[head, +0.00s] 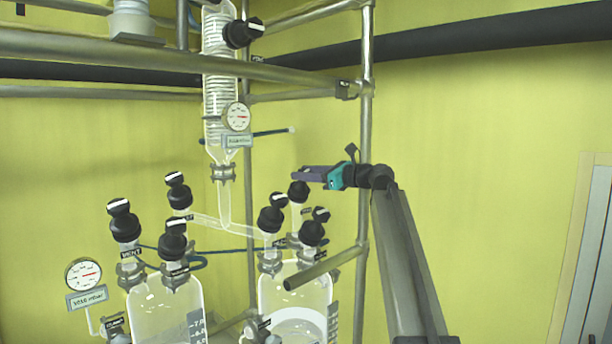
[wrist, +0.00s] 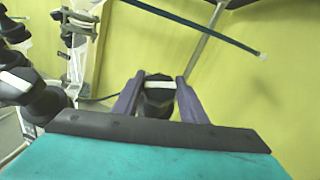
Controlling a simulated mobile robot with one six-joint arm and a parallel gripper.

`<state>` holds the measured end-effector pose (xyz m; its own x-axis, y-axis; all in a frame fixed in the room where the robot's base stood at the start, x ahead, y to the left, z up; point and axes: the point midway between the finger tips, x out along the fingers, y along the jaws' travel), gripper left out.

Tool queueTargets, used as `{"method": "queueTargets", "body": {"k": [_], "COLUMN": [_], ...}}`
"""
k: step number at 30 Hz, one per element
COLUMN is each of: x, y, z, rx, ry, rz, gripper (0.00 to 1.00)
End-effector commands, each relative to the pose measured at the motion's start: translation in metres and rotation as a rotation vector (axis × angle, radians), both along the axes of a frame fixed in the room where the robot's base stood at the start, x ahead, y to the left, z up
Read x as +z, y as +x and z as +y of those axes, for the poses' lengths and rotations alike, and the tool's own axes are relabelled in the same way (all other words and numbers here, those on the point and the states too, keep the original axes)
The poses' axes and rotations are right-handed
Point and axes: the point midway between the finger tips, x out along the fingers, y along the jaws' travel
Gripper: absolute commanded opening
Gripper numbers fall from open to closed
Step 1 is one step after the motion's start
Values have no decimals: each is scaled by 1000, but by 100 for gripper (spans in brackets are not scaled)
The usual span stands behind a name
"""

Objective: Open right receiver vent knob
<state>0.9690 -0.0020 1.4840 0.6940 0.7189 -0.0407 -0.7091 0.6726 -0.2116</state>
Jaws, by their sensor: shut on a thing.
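My gripper (head: 302,174) reaches in from the right above the right glass receiver (head: 292,287). In the wrist view its two purple fingers (wrist: 160,80) are shut on the sides of a black knob (wrist: 157,100) with a white bar on top. The bar runs across from finger to finger. In the head view this knob (head: 299,190) stands at the back of the right receiver's top, under the fingertips. I take it for the right receiver vent knob; its label is too small to read. Its lower part and stem are mostly hidden in the wrist view.
Other black knobs (head: 272,215) (head: 313,232) crowd the right receiver's top. The left receiver (head: 167,307) has several knobs and a pressure gauge (head: 84,273). A metal frame post (head: 365,120) stands close by my gripper.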

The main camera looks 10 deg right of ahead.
Motion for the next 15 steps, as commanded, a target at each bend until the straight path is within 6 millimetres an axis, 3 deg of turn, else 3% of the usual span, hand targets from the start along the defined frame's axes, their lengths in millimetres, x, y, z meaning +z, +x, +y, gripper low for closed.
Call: {"method": "queueTargets", "body": {"k": [5,6,9,15], "x": [0,0,0,0], "y": [0,0,0,0], "z": [0,0,0,0], "rx": [0,0,-1,-1], "ry": [0,0,1,1], "rz": [0,0,1,1], "gripper": [16,44,57,57]}}
